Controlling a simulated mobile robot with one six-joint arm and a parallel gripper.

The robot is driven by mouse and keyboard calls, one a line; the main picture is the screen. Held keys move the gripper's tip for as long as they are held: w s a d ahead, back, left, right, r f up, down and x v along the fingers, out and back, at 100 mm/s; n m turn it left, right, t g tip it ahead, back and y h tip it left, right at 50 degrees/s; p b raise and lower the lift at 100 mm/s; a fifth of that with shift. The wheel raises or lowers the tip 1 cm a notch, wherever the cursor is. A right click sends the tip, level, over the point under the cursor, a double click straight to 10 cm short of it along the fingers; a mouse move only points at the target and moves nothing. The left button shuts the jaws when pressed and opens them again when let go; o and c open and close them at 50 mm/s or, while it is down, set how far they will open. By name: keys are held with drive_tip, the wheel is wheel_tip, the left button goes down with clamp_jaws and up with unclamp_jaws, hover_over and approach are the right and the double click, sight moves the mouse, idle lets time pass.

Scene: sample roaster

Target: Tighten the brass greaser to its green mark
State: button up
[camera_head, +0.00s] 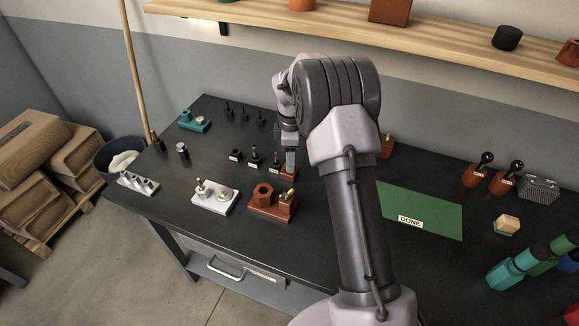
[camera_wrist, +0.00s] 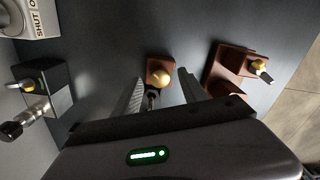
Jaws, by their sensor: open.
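A round brass cap (camera_wrist: 161,77), which looks like the greaser, sits on a small red-brown base (camera_wrist: 153,63) in the wrist view. A dark stem or handle shows beside it, nearer my gripper body. My gripper (camera_wrist: 161,86) is open, with one finger on each side of the cap; I cannot tell whether either touches it. I cannot make out a green mark on the greaser.
A red-brown fixture (camera_head: 262,207) with a hexagonal part and a yellow-tipped piece stands close in front. Small black labelled stands (camera_head: 253,160) are close to the left. A white fixture (camera_head: 213,204) is further left. A green DONE mat (camera_head: 430,209) lies right, beyond my arm.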

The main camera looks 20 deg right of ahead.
wheel_tip(320, 180, down, 2)
drive_tip(key=shift+f, duration=0.1)
clamp_jaws()
drive_tip(key=shift+a, duration=0.1)
